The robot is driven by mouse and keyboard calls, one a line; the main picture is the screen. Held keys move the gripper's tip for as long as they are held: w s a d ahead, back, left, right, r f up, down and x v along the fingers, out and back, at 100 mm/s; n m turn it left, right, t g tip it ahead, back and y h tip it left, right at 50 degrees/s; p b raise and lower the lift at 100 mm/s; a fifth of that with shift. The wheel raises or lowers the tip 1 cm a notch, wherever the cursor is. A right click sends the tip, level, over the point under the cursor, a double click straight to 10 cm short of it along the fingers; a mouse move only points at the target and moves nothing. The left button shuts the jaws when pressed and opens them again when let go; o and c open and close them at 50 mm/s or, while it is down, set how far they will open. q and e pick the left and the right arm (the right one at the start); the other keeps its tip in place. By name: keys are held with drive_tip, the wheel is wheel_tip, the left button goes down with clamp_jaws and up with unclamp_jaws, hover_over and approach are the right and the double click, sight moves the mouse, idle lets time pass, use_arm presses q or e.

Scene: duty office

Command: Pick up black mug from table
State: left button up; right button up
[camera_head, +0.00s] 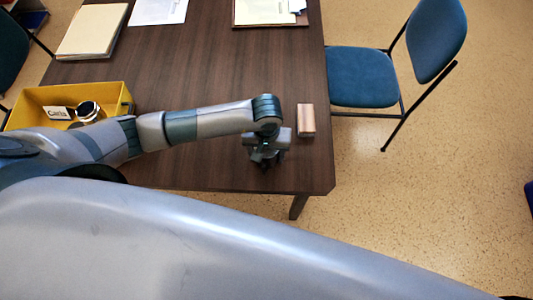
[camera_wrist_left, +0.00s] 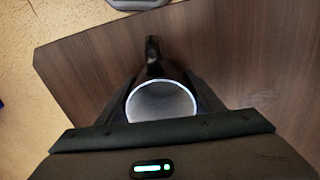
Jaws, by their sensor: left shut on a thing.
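The black mug (camera_wrist_left: 152,70) is in the left wrist view, between the two fingers of my left gripper (camera_wrist_left: 160,97). Its round opening with a bright rim faces the camera, and its handle points away from the gripper. My left gripper is shut on the mug. In the head view my left gripper (camera_head: 266,158) is over the front right part of the dark wooden table (camera_head: 225,75); the mug is mostly hidden there under the gripper. I cannot tell whether the mug touches the table. My right gripper is not in view.
A small wooden-coloured block (camera_head: 306,120) lies just right of the gripper. A yellow bin (camera_head: 120,97) with a name card and a round metallic item stands at left. Folders (camera_head: 92,32) and papers (camera_head: 158,10) lie at the back. A blue chair (camera_head: 362,78) stands at right.

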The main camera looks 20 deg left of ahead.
use_arm(q)
drive_tip(key=shift+r, duration=0.1)
drive_tip(key=shift+w+r+b, duration=0.1)
drive_tip(key=shift+r+b, duration=0.35)
drive_tip(key=shift+r, duration=0.1)
wheel_tip(320, 180, up, 2)
drive_tip(key=shift+r+b, duration=0.1)
drive_tip(key=shift+b, duration=0.55)
drive_tip(key=s+d+r+b, duration=0.4)
drive_tip(key=s+d+r, duration=0.3)
drive_tip(key=s, duration=0.2)
drive_tip(key=shift+s+r, duration=0.2)
drive_tip(key=shift+r, duration=0.05)
drive_tip(key=shift+w, duration=0.1)
